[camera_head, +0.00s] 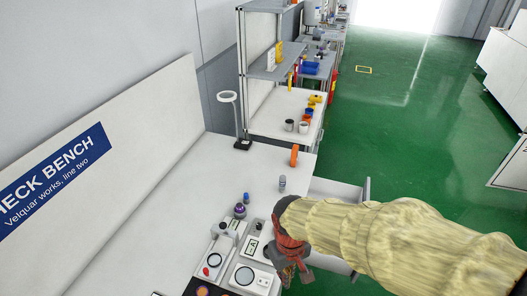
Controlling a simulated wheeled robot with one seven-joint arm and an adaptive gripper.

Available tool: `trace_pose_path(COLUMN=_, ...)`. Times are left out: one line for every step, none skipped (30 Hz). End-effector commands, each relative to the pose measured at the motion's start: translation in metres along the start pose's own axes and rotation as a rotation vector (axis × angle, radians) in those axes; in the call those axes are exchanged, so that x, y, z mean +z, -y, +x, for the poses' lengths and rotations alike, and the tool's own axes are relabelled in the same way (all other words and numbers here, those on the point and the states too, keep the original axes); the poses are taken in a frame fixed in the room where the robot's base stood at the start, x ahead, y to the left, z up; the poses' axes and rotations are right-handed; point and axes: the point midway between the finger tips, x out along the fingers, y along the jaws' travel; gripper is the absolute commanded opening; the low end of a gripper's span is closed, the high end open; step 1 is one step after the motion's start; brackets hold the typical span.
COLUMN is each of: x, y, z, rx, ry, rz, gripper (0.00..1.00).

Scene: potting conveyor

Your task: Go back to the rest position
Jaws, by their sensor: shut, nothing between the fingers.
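My arm reaches in from the lower right in a pale yellow sleeve. My gripper (288,274), red and grey, is at the arm's end, low in the picture and pointing down near the right edge of the check bench (185,190). It looks small and partly hidden by its own wrist; the fingers are shut with nothing seen between them. A white device with a round top (247,278) sits just left of the gripper. Whether the gripper touches anything cannot be told.
A ring lamp (229,98) stands at the bench's back. An orange object (294,155) and a small grey cylinder (282,183) stand near its right edge. An open drawer (339,190) juts out on the right.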

Motion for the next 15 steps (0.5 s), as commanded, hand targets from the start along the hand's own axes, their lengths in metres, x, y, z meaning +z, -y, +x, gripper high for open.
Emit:
trace_pose_path(x=0.008, y=-0.009, z=-0.014, rx=0.001, ry=-0.037, rz=0.039, gripper=0.00)
trace_pose_path(x=0.014, y=-0.014, z=-0.022, rx=0.002, ry=-0.053, rz=0.060, gripper=0.00)
trace_pose_path(x=0.021, y=-0.020, z=-0.032, rx=0.004, ry=-0.080, rz=0.090, gripper=0.00)
trace_pose_path(x=0.027, y=-0.024, z=-0.039, rx=0.005, ry=-0.100, rz=0.111, gripper=0.00)
trace_pose_path(x=0.033, y=-0.029, z=-0.046, rx=0.007, ry=-0.119, rz=0.132, gripper=0.00)
trace_pose_path(x=0.040, y=-0.035, z=-0.055, rx=0.010, ry=-0.147, rz=0.160, gripper=0.00)
trace_pose_path(x=0.046, y=-0.038, z=-0.061, rx=0.013, ry=-0.169, rz=0.179, gripper=0.00)
trace_pose_path(x=0.052, y=-0.043, z=-0.067, rx=0.016, ry=-0.192, rz=0.200, gripper=0.00)
trace_pose_path(x=0.059, y=-0.048, z=-0.074, rx=0.020, ry=-0.223, rz=0.226, gripper=0.00)
trace_pose_path(x=0.065, y=-0.052, z=-0.080, rx=0.025, ry=-0.248, rz=0.245, gripper=0.00)
trace_pose_path(x=0.070, y=-0.056, z=-0.085, rx=0.029, ry=-0.273, rz=0.263, gripper=0.00)
trace_pose_path(x=0.076, y=-0.060, z=-0.092, rx=0.037, ry=-0.308, rz=0.286, gripper=0.00)
trace_pose_path(x=0.081, y=-0.064, z=-0.096, rx=0.043, ry=-0.334, rz=0.302, gripper=0.00)
trace_pose_path(x=0.085, y=-0.067, z=-0.101, rx=0.050, ry=-0.361, rz=0.318, gripper=0.00)
trace_pose_path(x=0.089, y=-0.072, z=-0.108, rx=0.059, ry=-0.394, rz=0.338, gripper=0.00)
